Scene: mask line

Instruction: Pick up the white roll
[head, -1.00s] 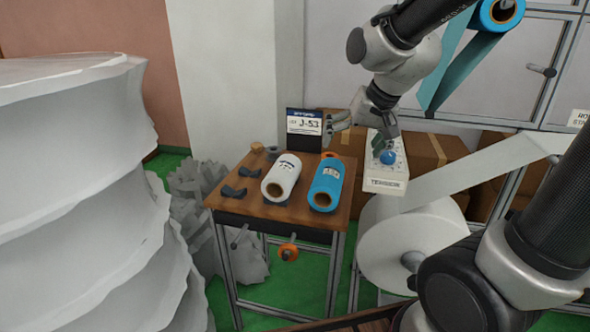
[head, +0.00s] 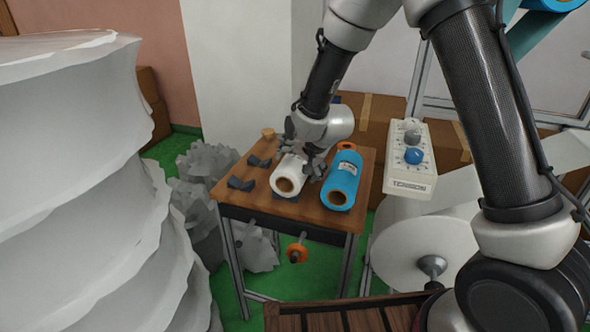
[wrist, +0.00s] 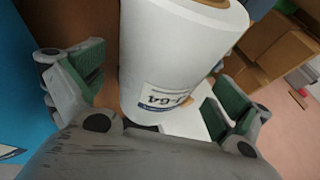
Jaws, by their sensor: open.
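The white roll (head: 289,176) lies on the small wooden table, its brown core end facing the front. In the wrist view the white roll (wrist: 178,55) fills the space between the finger pads, with a printed label on its side. My gripper (head: 305,160) is above the roll's far part and hides some of it. In the wrist view my gripper (wrist: 150,90) is open, one green-padded finger on each side of the roll. A gap shows at the left finger; contact at the right finger is unclear.
A blue roll (head: 342,182) lies just right of the white roll on the table (head: 245,190). Empty dark cradles (head: 241,184) sit to the left. A tension control box (head: 410,170) stands to the right. Large white stacked material (head: 80,180) fills the left.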

